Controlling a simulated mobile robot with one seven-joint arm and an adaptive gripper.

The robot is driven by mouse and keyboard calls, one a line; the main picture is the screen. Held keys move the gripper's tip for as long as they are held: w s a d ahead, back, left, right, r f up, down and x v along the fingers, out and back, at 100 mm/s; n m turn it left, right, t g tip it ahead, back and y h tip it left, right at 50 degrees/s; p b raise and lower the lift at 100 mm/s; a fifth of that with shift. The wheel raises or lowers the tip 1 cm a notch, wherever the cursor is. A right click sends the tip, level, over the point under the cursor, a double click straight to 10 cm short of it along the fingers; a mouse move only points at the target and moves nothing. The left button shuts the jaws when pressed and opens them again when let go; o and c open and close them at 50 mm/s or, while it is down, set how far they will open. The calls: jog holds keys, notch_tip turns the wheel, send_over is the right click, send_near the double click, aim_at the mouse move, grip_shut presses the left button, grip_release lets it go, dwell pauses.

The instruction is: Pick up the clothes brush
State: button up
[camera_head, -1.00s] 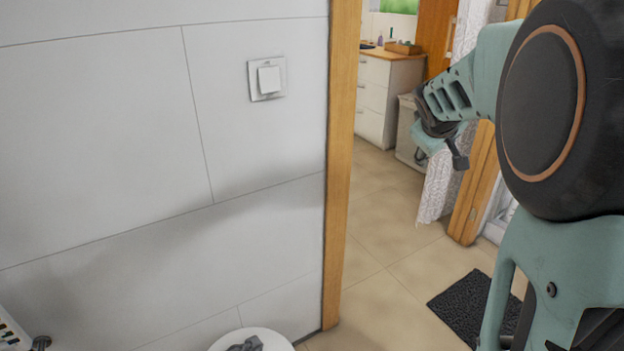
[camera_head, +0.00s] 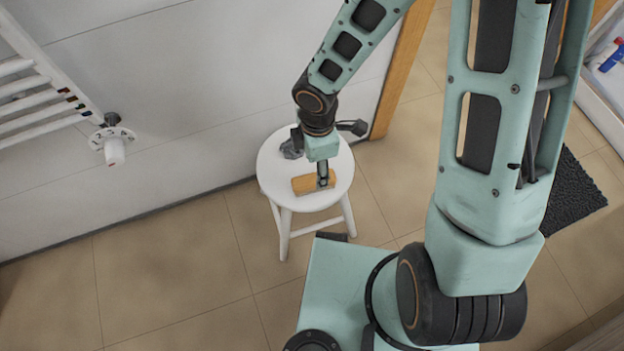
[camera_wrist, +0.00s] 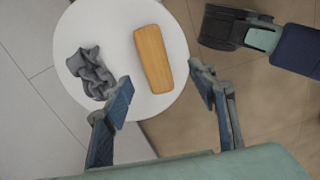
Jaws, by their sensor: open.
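The clothes brush (camera_head: 306,183) is a plain wooden block lying on the round white stool (camera_head: 280,176). In the wrist view the brush (camera_wrist: 154,59) lies near the middle of the stool top (camera_wrist: 178,96), and its bristles do not show. My gripper (camera_head: 323,180) is over the stool, in front of part of the brush in the head view. In the wrist view my gripper (camera_wrist: 160,88) has its two fingers spread wide, with nothing between the tips. The near end of the brush points toward the gap between them.
A crumpled grey cloth (camera_wrist: 92,73) lies on the stool left of the brush; it also shows in the head view (camera_head: 292,146). A white towel radiator (camera_head: 50,95) is on the wall at left. A dark mat (camera_head: 574,194) lies at right. Open tiled floor (camera_head: 170,250) is at left.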

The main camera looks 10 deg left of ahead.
aim_at(314, 178)
notch_tip(314, 178, down, 4)
jog(key=shift+b, duration=0.9)
jog(key=shift+w+a+f+b, duration=0.1)
jog(key=shift+f+b, duration=0.4)
jog(key=shift+f, duration=0.4)
jog(key=shift+w+a+f+b, duration=0.15)
jog(key=shift+f+b, duration=0.4)
jog(key=shift+f, duration=0.3)
jog(key=shift+w+a+f+b, duration=0.1)
jog(key=shift+f+b, duration=0.4)
jog(key=shift+f, duration=0.4)
jog(key=shift+r, duration=0.1)
jog(key=c, duration=1.3)
jog(key=shift+c, duration=0.2)
